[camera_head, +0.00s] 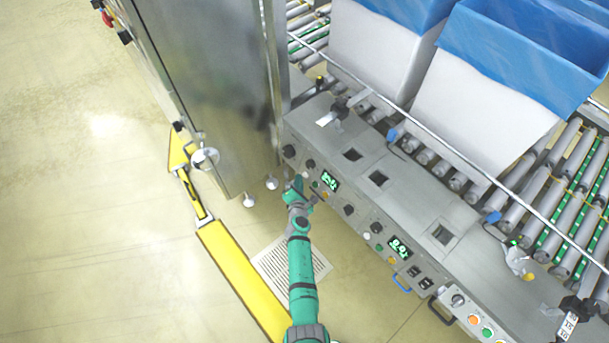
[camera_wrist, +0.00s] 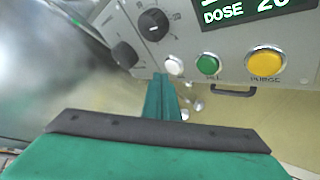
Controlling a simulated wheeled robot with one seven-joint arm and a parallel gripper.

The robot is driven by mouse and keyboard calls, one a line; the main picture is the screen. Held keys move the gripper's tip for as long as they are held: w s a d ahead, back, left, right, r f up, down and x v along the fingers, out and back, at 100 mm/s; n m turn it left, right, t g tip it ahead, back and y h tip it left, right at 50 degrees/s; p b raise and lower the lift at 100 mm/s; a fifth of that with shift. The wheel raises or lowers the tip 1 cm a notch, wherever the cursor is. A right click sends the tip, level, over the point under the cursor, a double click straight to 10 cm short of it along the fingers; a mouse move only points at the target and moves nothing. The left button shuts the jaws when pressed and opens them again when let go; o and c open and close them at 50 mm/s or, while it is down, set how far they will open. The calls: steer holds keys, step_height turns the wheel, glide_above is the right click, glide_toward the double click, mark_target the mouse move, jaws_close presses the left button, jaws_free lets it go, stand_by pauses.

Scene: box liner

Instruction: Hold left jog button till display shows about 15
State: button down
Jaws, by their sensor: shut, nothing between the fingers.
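The grey control panel (camera_head: 360,212) has two lit displays. The left display (camera_head: 330,180) also shows in the wrist view (camera_wrist: 225,14), cut off at the top; it reads "DOSE" and a number that looks like 20. Below it are a white button (camera_wrist: 174,65), a green button (camera_wrist: 208,62) and a yellow button (camera_wrist: 265,64). My green gripper (camera_head: 299,184) is shut and empty at the panel's left end. Its fingertips (camera_wrist: 161,84) are just below the white button; I cannot tell whether they touch it.
Two black knobs (camera_wrist: 153,25) (camera_wrist: 125,54) sit left of the buttons. The right display (camera_head: 400,247) has its own controls. A steel cabinet (camera_head: 215,90) stands close on the left. The floor in front is largely clear.

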steer(key=shift+s+a+r, duration=0.25)
steer(key=shift+s+a, duration=0.2)
steer(key=shift+a, duration=0.2)
steer(key=shift+s+a+r, duration=0.3)
steer(key=shift+s+a, duration=0.2)
steer(key=shift+a, duration=0.1)
steer(key=shift+s+a+r, duration=0.25)
steer(key=shift+s+a, duration=0.2)
steer(key=shift+a, duration=0.2)
